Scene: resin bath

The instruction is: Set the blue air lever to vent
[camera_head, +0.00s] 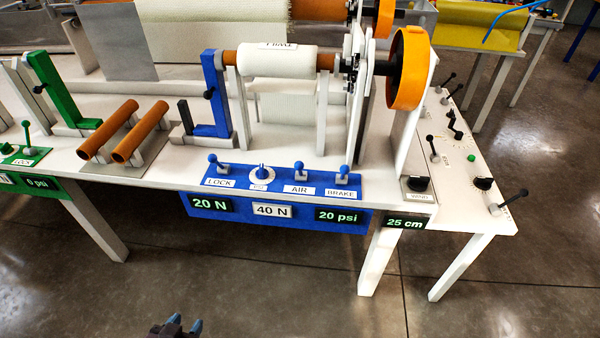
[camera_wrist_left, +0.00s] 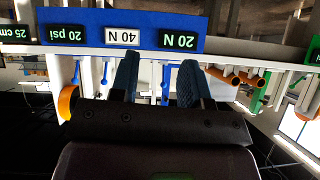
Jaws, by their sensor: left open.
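The blue air lever (camera_head: 299,167) stands roughly upright behind the AIR label on the blue panel (camera_head: 240,187). The display below it reads 20 psi (camera_head: 339,216). My left gripper (camera_head: 185,322) is at the bottom edge of the head view, in front of and well apart from the panel. In the left wrist view my left gripper (camera_wrist_left: 158,65) is open, with nothing between its fingers. That view shows the blue panel front (camera_wrist_left: 145,46) upside down, with small blue levers beyond it; which one is air is hard to tell. My right gripper is not in view.
Beside the air lever stand the blue LOCK lever (camera_head: 213,161), a round knob (camera_head: 263,172) and the blue BRAKE lever (camera_head: 343,172). A white roll (camera_head: 278,61) and orange wheel (camera_head: 409,69) rise behind. A green station adjoins at left. The floor in front is clear.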

